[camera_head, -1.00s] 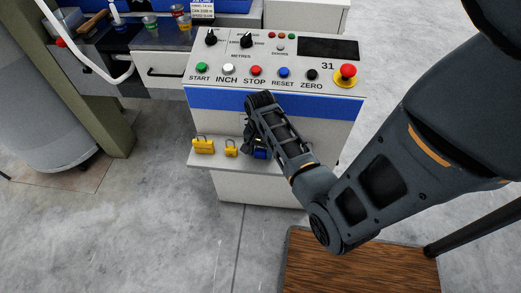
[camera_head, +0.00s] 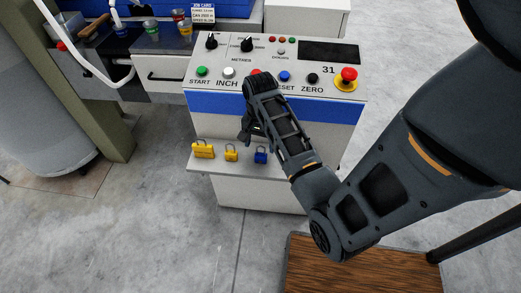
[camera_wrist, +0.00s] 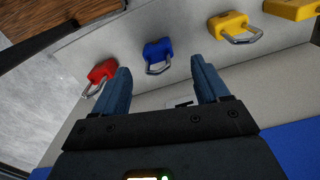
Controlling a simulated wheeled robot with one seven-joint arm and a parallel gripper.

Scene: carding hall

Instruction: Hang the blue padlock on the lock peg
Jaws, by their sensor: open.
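The blue padlock (camera_head: 261,157) sits on a narrow pale ledge (camera_head: 222,166) at the front of the control cabinet. In the wrist view the blue padlock (camera_wrist: 155,50) lies beyond my fingertips, roughly between them, its shackle towards me. My gripper (camera_wrist: 162,75) is open and empty. In the head view my gripper (camera_head: 246,131) is above the ledge, slightly left of the blue padlock and apart from it. I cannot make out the lock peg in either view.
Left of the blue padlock in the head view are a small yellow padlock (camera_head: 231,154) and a larger one (camera_head: 203,151). A red padlock (camera_wrist: 102,71) shows in the wrist view. Above is the button panel (camera_head: 215,88) with its red emergency button (camera_head: 349,75).

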